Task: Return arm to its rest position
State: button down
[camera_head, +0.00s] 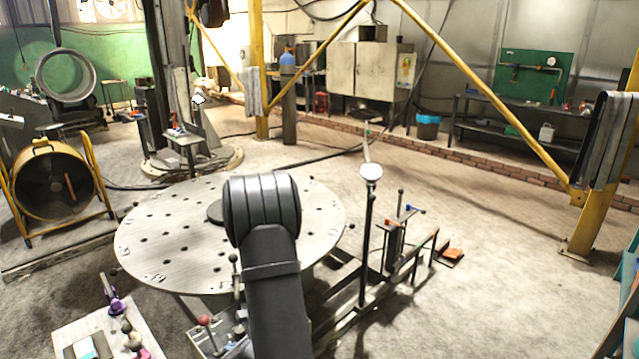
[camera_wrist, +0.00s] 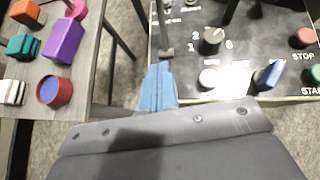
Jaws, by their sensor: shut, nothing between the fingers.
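My gripper (camera_wrist: 158,78) shows in the wrist view as blue fingers beyond my grey wrist housing. The fingers are together with nothing between them. They lie in view beside the left edge of a dark control panel (camera_wrist: 235,62); I cannot tell the height between them. In the head view my dark arm (camera_head: 272,285) rises from the bottom centre to a ribbed joint (camera_head: 262,208) in front of the round table. My gripper does not show clearly there.
The panel has a black knob (camera_wrist: 211,40), a blue switch (camera_wrist: 268,76) and a red button (camera_wrist: 304,38). A side table (camera_wrist: 91,63) holds a purple block (camera_wrist: 63,41) and a red cup (camera_wrist: 55,91). A round perforated table (camera_head: 165,245) and a thin post (camera_head: 366,250) stand nearby.

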jog(key=shift+s+d+f+t+y, duration=0.3)
jog(key=shift+f+t+y, duration=0.1)
jog(key=shift+t+y, duration=0.15)
jog(key=shift+s+d+f+t+y, duration=0.25)
jog(key=shift+f+t+y, duration=0.1)
jog(key=shift+t+y, duration=0.15)
jog(key=shift+s+d+f, duration=0.2)
jog(key=shift+d, duration=0.1)
jog(key=w+a+r+g+h, duration=0.3)
jog(key=w+a+r, duration=0.1)
dwell(1.0)
